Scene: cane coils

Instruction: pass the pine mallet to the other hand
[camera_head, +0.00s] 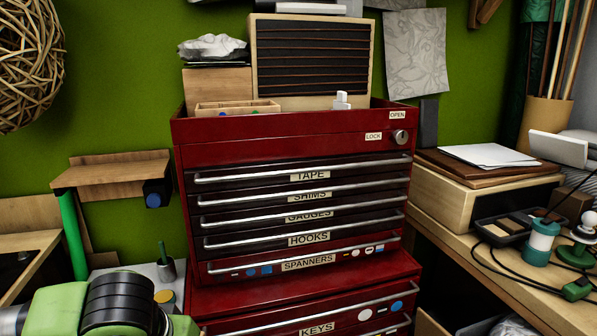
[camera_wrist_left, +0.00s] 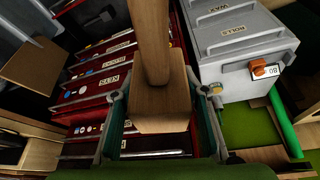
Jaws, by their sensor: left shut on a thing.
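The pine mallet (camera_wrist_left: 160,104) shows large in the left wrist view, with its blocky wooden head towards me and its handle (camera_wrist_left: 150,40) running up and out of the top of the picture. My left gripper (camera_wrist_left: 164,96) has one finger on each side of the mallet head and is shut on it. In the head view only a green and black part of my left arm shows at the bottom left. The mallet and the left gripper are outside that view. My right gripper is in neither view.
A red tool chest (camera_head: 298,220) with labelled drawers stands in the middle. A small wooden shelf (camera_head: 115,172) is at the left. A grey cabinet (camera_wrist_left: 238,50) shows in the wrist view.

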